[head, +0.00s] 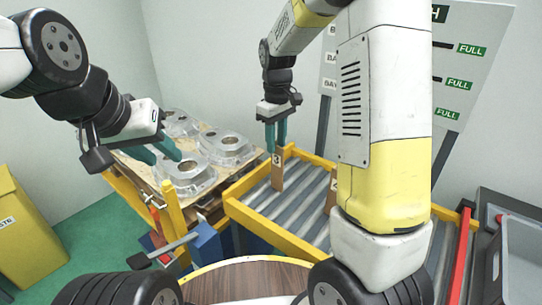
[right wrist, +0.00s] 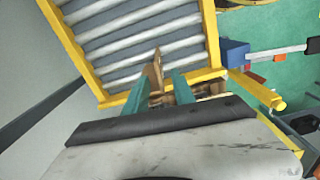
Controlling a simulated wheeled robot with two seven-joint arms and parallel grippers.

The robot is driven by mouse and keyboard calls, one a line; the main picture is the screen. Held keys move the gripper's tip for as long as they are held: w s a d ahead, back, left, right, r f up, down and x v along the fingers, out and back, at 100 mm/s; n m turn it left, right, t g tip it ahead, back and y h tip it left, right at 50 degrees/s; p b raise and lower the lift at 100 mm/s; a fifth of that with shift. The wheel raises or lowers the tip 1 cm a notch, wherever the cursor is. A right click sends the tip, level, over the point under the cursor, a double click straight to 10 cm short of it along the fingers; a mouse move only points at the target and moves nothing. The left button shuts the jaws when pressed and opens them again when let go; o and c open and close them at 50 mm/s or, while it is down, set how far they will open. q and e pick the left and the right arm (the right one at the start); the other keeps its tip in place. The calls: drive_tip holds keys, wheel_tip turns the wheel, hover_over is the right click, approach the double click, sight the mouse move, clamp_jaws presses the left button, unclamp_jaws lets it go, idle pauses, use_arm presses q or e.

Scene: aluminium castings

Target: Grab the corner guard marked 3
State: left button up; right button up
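The corner guard marked 3 (head: 278,174) is a brown upright piece near the left end of the roller conveyor. My right gripper (head: 276,147) points down just above its top edge. In the right wrist view the teal fingers (right wrist: 161,77) are apart, and a brown guard (right wrist: 154,71) shows between and beyond them. I cannot tell whether they touch it. A second brown guard (head: 333,194) stands further right, mostly hidden behind my right arm; its number is not readable. My left gripper (head: 166,156) is open and empty near the castings.
The yellow-framed roller conveyor (head: 262,212) has bare rollers around the guard. Aluminium castings (head: 188,176) sit on a wooden pallet at left, beside a yellow post (head: 173,212). A blue box (head: 206,243) stands in front. A grey bin (head: 520,262) is at right.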

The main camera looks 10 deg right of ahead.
sight(282, 166)
wheel_tip(282, 166, down, 6)
drive_tip(key=shift+f, duration=0.2)
clamp_jaws()
